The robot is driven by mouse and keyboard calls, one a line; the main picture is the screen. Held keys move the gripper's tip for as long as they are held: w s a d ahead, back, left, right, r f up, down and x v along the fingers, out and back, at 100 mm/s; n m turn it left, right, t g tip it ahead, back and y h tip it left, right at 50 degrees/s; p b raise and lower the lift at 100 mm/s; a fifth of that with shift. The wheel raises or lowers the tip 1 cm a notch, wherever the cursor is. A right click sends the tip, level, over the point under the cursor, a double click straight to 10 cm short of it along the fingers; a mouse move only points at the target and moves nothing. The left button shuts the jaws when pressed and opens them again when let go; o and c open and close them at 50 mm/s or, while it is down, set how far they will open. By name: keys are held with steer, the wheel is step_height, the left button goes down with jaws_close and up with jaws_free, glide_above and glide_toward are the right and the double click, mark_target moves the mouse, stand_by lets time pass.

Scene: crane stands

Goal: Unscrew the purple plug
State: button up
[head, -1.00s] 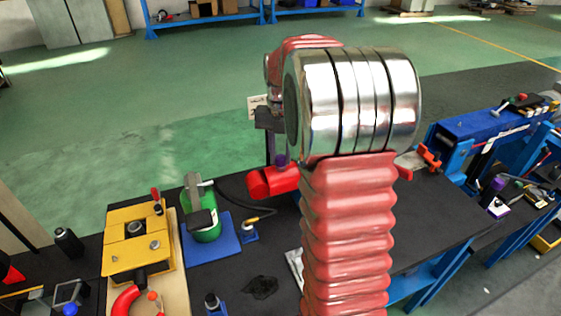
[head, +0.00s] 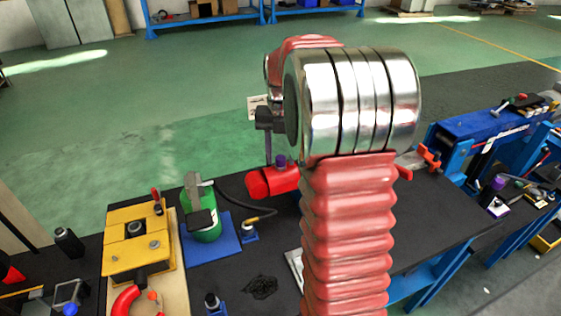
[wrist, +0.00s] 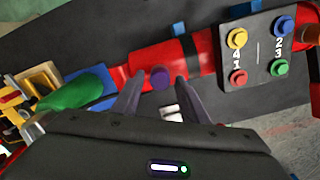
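The purple plug (wrist: 160,77) sits on a red cylinder (wrist: 195,62), seen near the middle of the wrist view. In the head view the plug (head: 281,161) stands upright on top of the red cylinder (head: 268,182), beside my arm. My gripper (wrist: 157,88) is open, its two dark fingers apart with one on each side of the plug in the picture. I cannot tell how far the fingertips are from the plug. In the head view my arm hides the right part of the cylinder, and my gripper shows only in part above the plug.
A panel with numbered coloured buttons (wrist: 258,46) lies right of the plug in the wrist view. A green pump (head: 203,222) on a blue base and a yellow block (head: 139,247) stand left on the black bench. A black hose (head: 243,207) runs towards the cylinder.

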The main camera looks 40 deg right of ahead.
steer(key=m, duration=0.4)
steer(key=shift+m, duration=0.6)
steer(key=m, duration=0.2)
steer(key=shift+m, duration=1.6)
steer(key=shift+m, duration=1)
steer(key=shift+w+m, duration=0.1)
steer(key=shift+m, duration=1.4)
